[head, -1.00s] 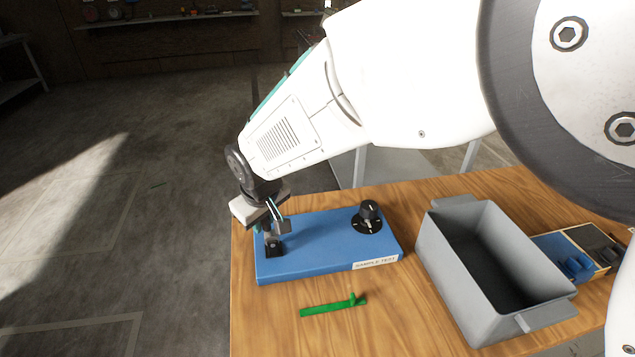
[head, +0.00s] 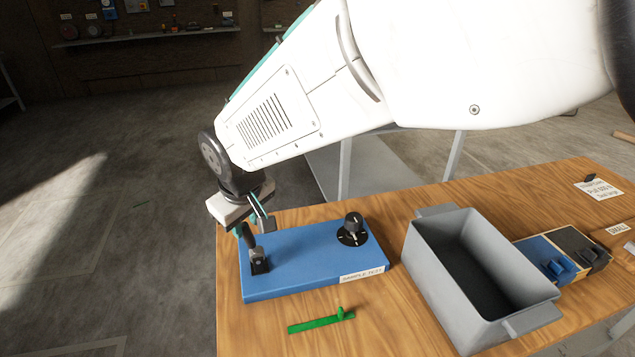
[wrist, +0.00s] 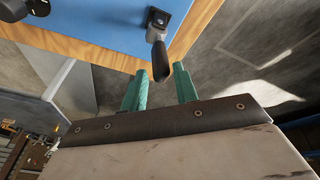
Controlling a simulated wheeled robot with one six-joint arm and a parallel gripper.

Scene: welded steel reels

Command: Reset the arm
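My gripper (head: 250,224) hangs over the left end of a blue box (head: 318,264) on the wooden table. In the wrist view its two green fingers (wrist: 160,80) stand apart. A black switch lever (head: 250,245) on the box points up towards the gripper. In the wrist view the lever's dark tip (wrist: 160,68) shows between or just beyond the fingertips; contact cannot be told. The white arm (head: 310,95) reaches in from the upper right.
A black knob (head: 352,230) sits on the box. A green piece (head: 320,321) lies in front of it. A grey bin (head: 428,263) and small blue and black trays (head: 541,246) stand to the right. Open floor (head: 110,220) lies left of the table.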

